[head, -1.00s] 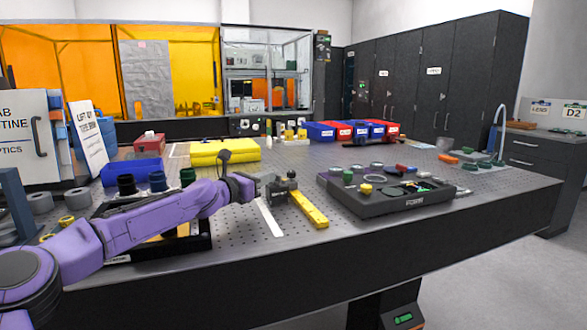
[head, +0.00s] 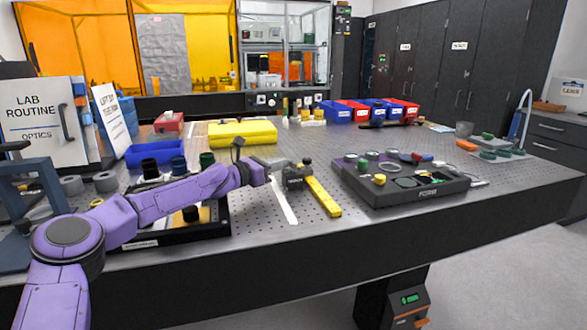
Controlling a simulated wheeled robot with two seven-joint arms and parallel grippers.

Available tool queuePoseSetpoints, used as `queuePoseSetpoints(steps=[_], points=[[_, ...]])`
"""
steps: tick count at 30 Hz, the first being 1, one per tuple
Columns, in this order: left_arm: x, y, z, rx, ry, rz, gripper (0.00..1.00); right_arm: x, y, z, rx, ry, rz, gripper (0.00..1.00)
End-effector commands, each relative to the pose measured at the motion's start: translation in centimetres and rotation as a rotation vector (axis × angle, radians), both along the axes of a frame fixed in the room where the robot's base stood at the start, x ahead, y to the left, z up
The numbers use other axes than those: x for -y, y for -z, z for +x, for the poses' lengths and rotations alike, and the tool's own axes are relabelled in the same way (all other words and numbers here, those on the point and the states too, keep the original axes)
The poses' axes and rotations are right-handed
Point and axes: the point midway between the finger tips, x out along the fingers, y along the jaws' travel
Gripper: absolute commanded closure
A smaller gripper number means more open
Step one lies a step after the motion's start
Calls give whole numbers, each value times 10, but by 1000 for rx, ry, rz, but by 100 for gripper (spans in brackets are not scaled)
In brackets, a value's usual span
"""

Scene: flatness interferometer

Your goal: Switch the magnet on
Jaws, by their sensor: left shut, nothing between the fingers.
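A small dark block (head: 294,179) with pale lettering on its front stands on the perforated table top, at the near-left side of a yellow bar (head: 322,196). It looks like a magnetic base, but I cannot make out a switch or its setting. My left gripper (head: 279,166) comes in from the left at the end of the purple arm. It is shut and empty, close beside the block's upper left. I cannot tell whether the fingertips touch it. My right gripper is not in view.
A pale strip (head: 283,205) lies below the gripper. A black case with parts (head: 400,190) is to the right, a black tray (head: 218,228) under my arm. Yellow blocks (head: 243,132) and blue and red bins (head: 350,112) stand behind.

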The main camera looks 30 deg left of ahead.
Motion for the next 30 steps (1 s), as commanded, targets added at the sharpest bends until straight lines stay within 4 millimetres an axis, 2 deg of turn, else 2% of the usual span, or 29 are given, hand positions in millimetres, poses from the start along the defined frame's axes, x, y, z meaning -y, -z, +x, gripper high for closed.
queuePoseSetpoints(steps=[10,13,16,25,30], points=[[2,-4,0,1,3,0,100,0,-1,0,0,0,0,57],[2,-17,0,4,3,2,100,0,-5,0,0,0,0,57],[1,-40,-1,6,3,3,100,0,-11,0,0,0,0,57],[24,-97,-46,6,2,0,100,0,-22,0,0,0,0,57],[42,-111,-79,5,3,-1,100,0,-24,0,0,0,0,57]])
